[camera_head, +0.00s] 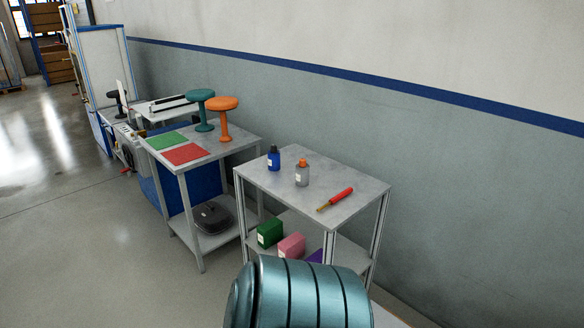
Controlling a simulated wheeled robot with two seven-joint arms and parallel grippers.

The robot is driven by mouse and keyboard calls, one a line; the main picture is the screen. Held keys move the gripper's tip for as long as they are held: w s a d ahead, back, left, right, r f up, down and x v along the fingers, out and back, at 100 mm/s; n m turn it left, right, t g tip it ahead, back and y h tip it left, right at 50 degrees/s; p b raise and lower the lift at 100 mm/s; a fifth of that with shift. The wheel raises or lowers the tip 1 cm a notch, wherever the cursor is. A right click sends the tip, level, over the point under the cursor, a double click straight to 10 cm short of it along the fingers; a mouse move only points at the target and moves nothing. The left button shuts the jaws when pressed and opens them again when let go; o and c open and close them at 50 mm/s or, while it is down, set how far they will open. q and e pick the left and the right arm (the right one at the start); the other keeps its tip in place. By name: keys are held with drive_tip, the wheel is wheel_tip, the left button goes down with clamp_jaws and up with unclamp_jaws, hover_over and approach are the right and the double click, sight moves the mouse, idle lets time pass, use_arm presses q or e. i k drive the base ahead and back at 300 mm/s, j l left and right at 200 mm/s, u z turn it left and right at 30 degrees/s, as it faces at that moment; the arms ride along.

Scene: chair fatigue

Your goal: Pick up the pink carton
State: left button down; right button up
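The pink carton (291,246) sits on the lower shelf of the small grey metal table (350,200), with a pale label on its front. It stands between a green carton (269,232) on its left and a purple carton (315,256) on its right, which is partly hidden. A teal ribbed cylindrical part, likely mine, fills the bottom middle and covers the area just below the cartons. Neither of my grippers shows in this view.
A blue bottle (273,158), a grey bottle with orange cap (302,173) and a red-handled tool (336,199) are on the tabletop. Another table (222,148) to the left holds stools and green and red mats. A wall stands behind; open floor (80,240) lies left.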

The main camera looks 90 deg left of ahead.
sight(293, 247)
drive_tip(key=u, duration=2.75)
drive_tip(key=z, duration=0.5)
drive_tip(key=i+j+z, duration=0.2)
drive_tip(key=j+z, duration=0.25)
drive_tip(key=i+j+z, duration=0.2)
drive_tip(key=j, duration=0.2)
drive_tip(key=i+j, duration=0.1)
drive_tip(key=j, duration=0.45)
drive_tip(key=i+j+z, duration=0.15)
drive_tip(key=j, duration=1)
drive_tip(key=i+l+z, duration=0.05)
